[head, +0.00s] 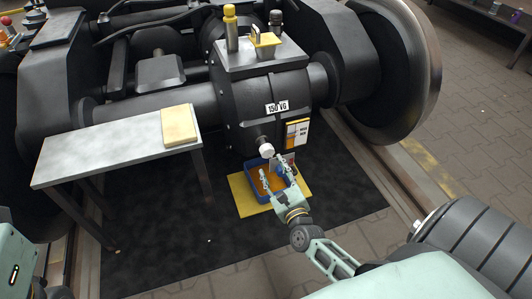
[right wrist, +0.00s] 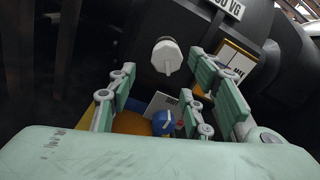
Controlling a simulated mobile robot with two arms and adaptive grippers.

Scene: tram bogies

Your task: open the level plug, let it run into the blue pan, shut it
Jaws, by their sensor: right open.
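The white plug (head: 266,150) sticks out low on the front of the dark gearbox (head: 262,98) marked "150 VG". It also shows in the right wrist view (right wrist: 166,56), ahead of the fingertips, with a raised bar on its face. My right gripper (head: 274,166) is open and empty, its two fingers apart below and in front of the plug, not touching it. The blue pan (head: 257,192) lies below, partly hidden by the gripper, with an orange-brown inside (right wrist: 130,123). I cannot tell whether that is liquid. My left gripper is out of view.
The pan stands on a yellow mat (head: 245,204) over a dark floor mat (head: 165,255). A grey table (head: 100,150) with a yellow pad (head: 179,125) stands left. A big wheel (head: 402,75) is right. A yellow-topped bottle (head: 231,30) stands on the gearbox.

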